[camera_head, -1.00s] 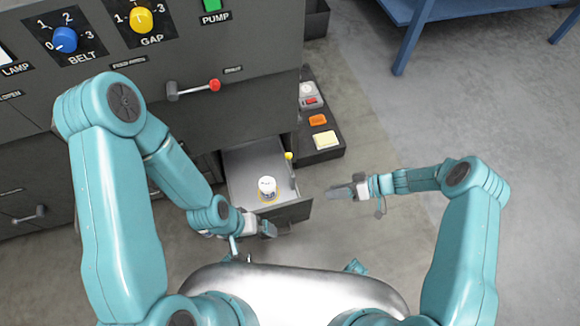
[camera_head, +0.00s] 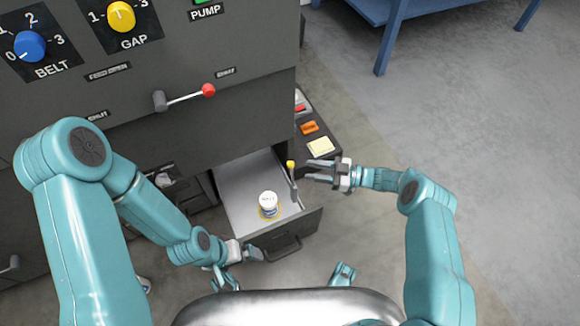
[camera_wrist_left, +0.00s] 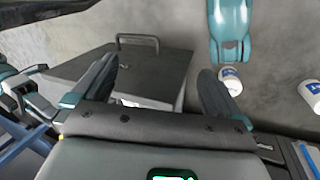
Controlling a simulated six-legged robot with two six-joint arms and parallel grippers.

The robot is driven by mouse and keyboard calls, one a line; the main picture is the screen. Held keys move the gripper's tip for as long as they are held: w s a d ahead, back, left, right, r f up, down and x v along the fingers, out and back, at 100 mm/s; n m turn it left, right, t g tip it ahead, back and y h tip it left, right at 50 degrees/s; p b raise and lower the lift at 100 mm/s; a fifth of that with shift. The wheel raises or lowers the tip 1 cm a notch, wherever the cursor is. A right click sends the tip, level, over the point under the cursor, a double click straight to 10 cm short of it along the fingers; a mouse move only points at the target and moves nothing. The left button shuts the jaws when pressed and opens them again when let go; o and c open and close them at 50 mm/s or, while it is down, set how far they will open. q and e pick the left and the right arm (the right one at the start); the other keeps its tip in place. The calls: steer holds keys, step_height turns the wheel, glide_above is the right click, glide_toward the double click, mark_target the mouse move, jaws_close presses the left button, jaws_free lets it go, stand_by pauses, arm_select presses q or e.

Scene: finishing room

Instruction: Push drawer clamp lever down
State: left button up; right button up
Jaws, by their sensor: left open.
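The drawer (camera_head: 313,222) stands pulled out of the dark cabinet. The clamp lever (camera_head: 291,166) has a yellow tip and stands up at the drawer's right side. My left gripper (camera_head: 260,255) is open at the drawer's front left, near the handle (camera_head: 283,250). The left wrist view shows its spread, empty fingers (camera_wrist_left: 158,78) and the drawer's dark front (camera_wrist_left: 150,65).
The cabinet (camera_head: 130,140) carries a red-tipped lever (camera_head: 207,91), a blue knob (camera_head: 30,46) and a yellow knob (camera_head: 121,16). An orange block (camera_head: 309,127) and a cream block (camera_head: 321,147) lie on a dark tray behind my right gripper. White jars (camera_wrist_left: 230,80) stand on the floor.

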mark_target(291, 168)
steer(key=a, duration=0.3)
steer(key=w+a, duration=0.1)
steer(key=a, duration=0.3)
steer(key=shift+w+a+b, duration=0.2)
steer(key=shift+b, duration=0.15)
steer(key=shift+c, duration=0.4)
jaws_close()
